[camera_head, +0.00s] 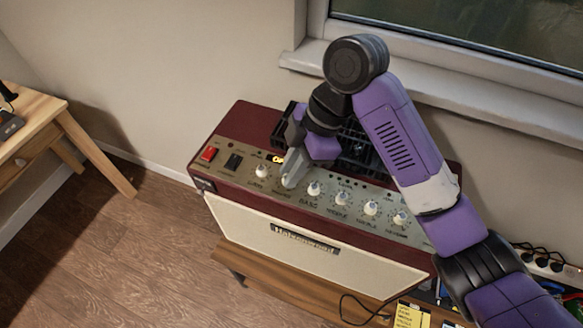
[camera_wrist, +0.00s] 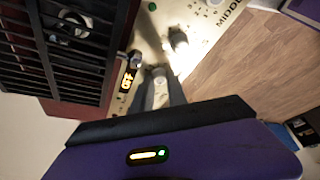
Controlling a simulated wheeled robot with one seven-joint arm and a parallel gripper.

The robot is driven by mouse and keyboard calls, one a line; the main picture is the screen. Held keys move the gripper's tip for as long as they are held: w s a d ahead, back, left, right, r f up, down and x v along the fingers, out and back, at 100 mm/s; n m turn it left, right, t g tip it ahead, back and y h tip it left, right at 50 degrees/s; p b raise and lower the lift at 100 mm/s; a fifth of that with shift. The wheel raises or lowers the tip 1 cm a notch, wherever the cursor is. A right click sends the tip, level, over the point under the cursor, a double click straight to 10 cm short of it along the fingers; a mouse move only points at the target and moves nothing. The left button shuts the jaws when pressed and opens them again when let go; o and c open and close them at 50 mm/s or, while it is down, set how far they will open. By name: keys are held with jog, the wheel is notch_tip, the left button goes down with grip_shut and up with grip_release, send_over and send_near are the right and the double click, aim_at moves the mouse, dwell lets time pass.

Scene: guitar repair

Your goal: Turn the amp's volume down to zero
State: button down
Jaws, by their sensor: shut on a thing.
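The amp is a dark red box with a metal control panel (camera_head: 327,200) and a cream front (camera_head: 300,245). A row of white knobs runs along the panel. My gripper (camera_head: 289,180) reaches down onto the second knob from the left and hides most of it in the head view. In the wrist view my gripper (camera_wrist: 160,95) has its two fingers around a pale knob (camera_wrist: 160,76), one on each side. A small orange-lit display (camera_wrist: 126,82) sits beside this knob; its digits are hard to read. The label of the gripped knob is not readable.
The leftmost knob (camera_head: 261,171) and the bass knob (camera_head: 314,188) stand on either side of my gripper. A red switch (camera_head: 209,153) is at the panel's left end. The amp rests on a wooden bench (camera_head: 270,280). A window sill (camera_head: 470,105) is behind my arm.

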jog(key=shift+n, duration=0.4)
jog(key=n+g, duration=0.1)
jog(key=n, duration=0.1)
jog(key=shift+w+r+n+h, duration=0.1)
jog(key=shift+w+n+h, duration=0.05)
jog(key=shift+n+h, duration=0.2)
jog(key=shift+w+a+n+g+h+p, duration=0.1)
jog(key=shift+n+g+h+p, duration=0.25)
jog(key=shift+n, duration=0.6)
jog(key=shift+n+g+h+p, duration=0.25)
jog(key=shift+n+p, duration=0.2)
jog(key=shift+n, duration=0.45)
jog(key=c, duration=1.3)
grip_release()
